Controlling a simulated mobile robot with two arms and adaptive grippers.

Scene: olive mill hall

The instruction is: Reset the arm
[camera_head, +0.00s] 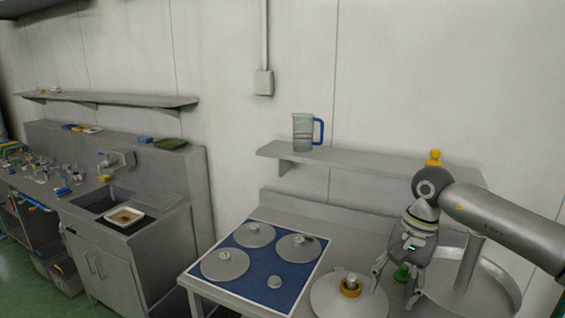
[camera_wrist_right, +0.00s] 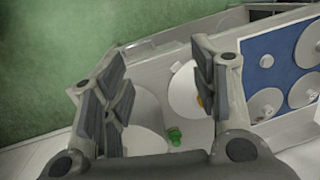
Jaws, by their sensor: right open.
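My right arm (camera_head: 505,222) comes in from the right in the head view. My right gripper (camera_head: 396,291) points down above the steel counter at the lower right, with its fingers apart and nothing between them. In the wrist view its two fingers (camera_wrist_right: 160,95) are spread wide. A green knob-like thing (camera_head: 402,272) shows just behind the gripper; in the wrist view it lies below and between the fingers (camera_wrist_right: 175,136). A round lid with a yellow-ringed knob (camera_head: 325,297) lies left of the gripper. My left gripper is not in view.
A large round steel basin (camera_head: 507,290) stands right of the gripper. A blue mat (camera_head: 240,265) with several round lids lies to the left. A wall shelf (camera_head: 350,160) holds a jug with a blue handle (camera_head: 303,133). A sink (camera_head: 100,203) with a tray (camera_head: 124,216) is further left.

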